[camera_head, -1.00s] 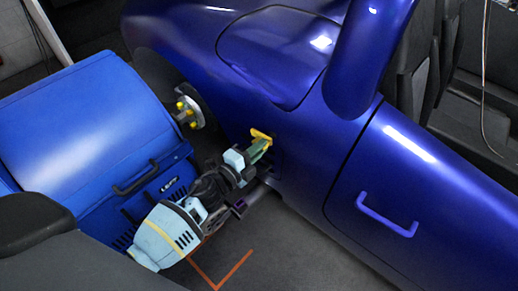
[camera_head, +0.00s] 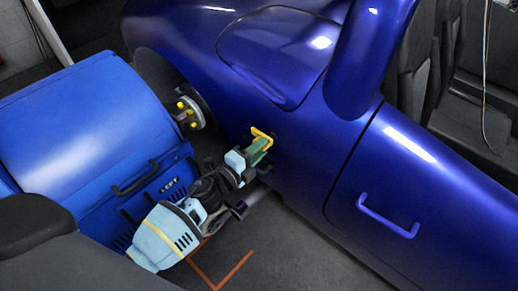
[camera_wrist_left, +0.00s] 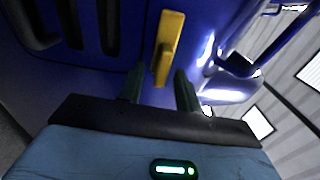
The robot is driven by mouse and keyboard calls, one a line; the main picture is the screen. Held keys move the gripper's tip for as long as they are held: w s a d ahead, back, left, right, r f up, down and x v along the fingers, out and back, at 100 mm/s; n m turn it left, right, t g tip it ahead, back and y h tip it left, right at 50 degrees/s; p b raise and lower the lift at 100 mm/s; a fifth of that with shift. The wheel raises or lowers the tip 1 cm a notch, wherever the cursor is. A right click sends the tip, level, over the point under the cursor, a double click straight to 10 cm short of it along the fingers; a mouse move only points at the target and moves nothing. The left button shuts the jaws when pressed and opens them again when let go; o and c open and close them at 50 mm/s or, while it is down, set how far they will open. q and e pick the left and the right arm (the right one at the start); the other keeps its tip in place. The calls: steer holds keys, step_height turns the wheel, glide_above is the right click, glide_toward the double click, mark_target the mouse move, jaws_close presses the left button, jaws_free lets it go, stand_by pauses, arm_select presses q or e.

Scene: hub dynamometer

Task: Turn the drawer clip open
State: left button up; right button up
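A yellow clip (camera_head: 263,134) sits on the lower side of the dark blue car body, behind the wheel hub. It also shows in the left wrist view (camera_wrist_left: 168,45) as an upright bar, slightly tilted. My left gripper (camera_head: 260,148) is right at the clip in the head view, its green fingers partly covering it. In the left wrist view, my left gripper (camera_wrist_left: 160,84) has its two dark fingers apart, with a gap between them. The clip's lower end lies at this gap; I cannot tell whether they touch. My right gripper is not in view.
A blue dynamometer box (camera_head: 85,120) with a black handle stands to the left, close to my left arm. The wheel hub (camera_head: 187,108) with yellow studs is nearby. A blue door handle (camera_head: 387,216) sticks out on the right. The floor below has an orange corner mark (camera_head: 216,286).

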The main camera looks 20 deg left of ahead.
arm_select(q)
steer(key=v, duration=0.7)
steer(key=shift+s+a+p, duration=0.15)
steer(key=shift+s+p, duration=0.2)
steer(key=shift+r, duration=0.1)
stand_by(0.3)
